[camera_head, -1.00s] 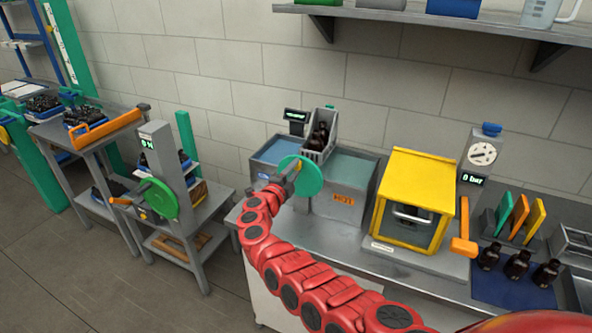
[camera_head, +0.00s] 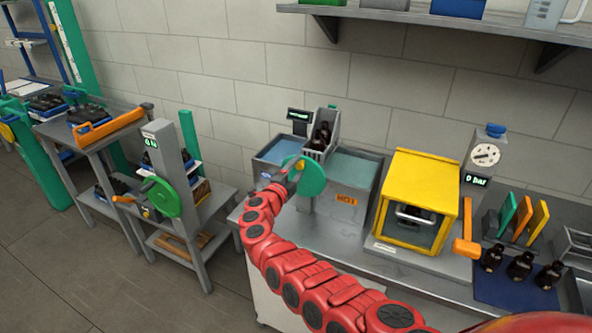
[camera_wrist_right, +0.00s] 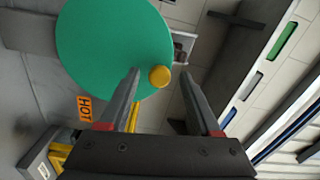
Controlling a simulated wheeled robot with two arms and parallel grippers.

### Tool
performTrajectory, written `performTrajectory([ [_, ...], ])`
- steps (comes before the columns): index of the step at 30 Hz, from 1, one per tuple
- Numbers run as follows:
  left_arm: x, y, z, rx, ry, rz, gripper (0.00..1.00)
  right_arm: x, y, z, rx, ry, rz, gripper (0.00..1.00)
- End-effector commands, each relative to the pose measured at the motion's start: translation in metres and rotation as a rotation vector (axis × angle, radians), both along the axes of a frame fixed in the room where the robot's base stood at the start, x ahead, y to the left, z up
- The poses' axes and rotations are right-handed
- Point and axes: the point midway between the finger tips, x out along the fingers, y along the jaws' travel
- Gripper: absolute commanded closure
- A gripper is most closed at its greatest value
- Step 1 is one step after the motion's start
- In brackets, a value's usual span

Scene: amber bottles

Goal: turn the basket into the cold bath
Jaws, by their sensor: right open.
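The grey basket (camera_head: 318,150) holds dark amber bottles (camera_head: 322,134) and stands raised at the back, around the join of the two baths. The cold bath (camera_head: 271,152), with a blue label, is on the left. The hot bath (camera_head: 362,182), with an orange HOT label, is on the right. A green wheel (camera_head: 314,180) is in front of them; its yellow knob also shows in the right wrist view (camera_wrist_right: 159,76). My right gripper (camera_wrist_right: 160,78) is open, its fingers on either side of the knob, contact unclear. My left gripper is not in view.
A yellow box-shaped device (camera_head: 420,170) with an orange lever stands right of the baths. Several amber bottles (camera_head: 519,265) stand on a blue mat farther right. A side table at left carries another green wheel (camera_head: 160,198). A shelf (camera_head: 440,16) hangs above.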

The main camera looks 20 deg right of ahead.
Motion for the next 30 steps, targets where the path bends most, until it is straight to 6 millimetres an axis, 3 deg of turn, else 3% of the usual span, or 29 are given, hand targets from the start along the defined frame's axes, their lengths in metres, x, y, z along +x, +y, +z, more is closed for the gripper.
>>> performTrajectory([
  [5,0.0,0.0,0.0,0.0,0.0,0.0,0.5,-0.003,0.003,-0.002,0.0,0.001,0.0,0.36],
  [11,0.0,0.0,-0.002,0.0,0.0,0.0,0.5,-0.019,0.02,-0.003,0.008,0.0,-0.003,0.36],
  [30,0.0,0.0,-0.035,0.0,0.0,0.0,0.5,-0.095,0.111,-0.005,0.007,0.0,0.001,0.36],
])
